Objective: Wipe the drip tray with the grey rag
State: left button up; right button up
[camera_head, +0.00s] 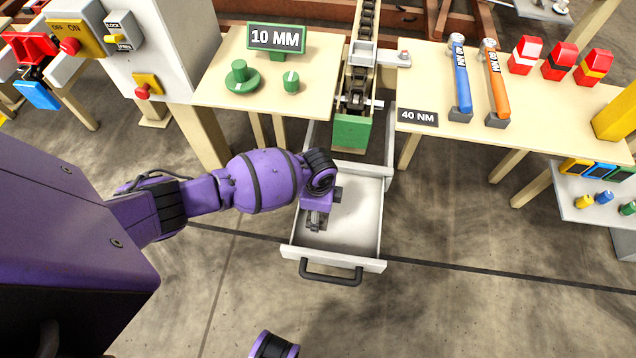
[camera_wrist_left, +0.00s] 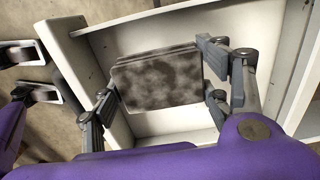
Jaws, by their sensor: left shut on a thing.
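The drip tray (camera_head: 358,225) is a pale, open drawer with a dark handle, pulled out below the conveyor in the head view. In the left wrist view its pale floor and walls (camera_wrist_left: 240,25) surround the rag. My left gripper (camera_head: 316,222) points down inside the tray, toward its left side. In the left wrist view my left gripper (camera_wrist_left: 160,92) is shut on the grey rag (camera_wrist_left: 157,80), a folded pad with dark mottled stains, with fingers at both sides. The rag is mostly hidden by the gripper in the head view.
The green conveyor end (camera_head: 352,131) stands above the tray's back. A left table (camera_head: 215,85) holds green parts and a "10 MM" sign. A right table (camera_head: 430,75) holds blue and orange torque tools. The floor before the tray is mostly open.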

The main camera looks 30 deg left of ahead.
pick_arm(q)
jog(key=shift+r+p, duration=1.25)
jog(key=shift+r, duration=0.15)
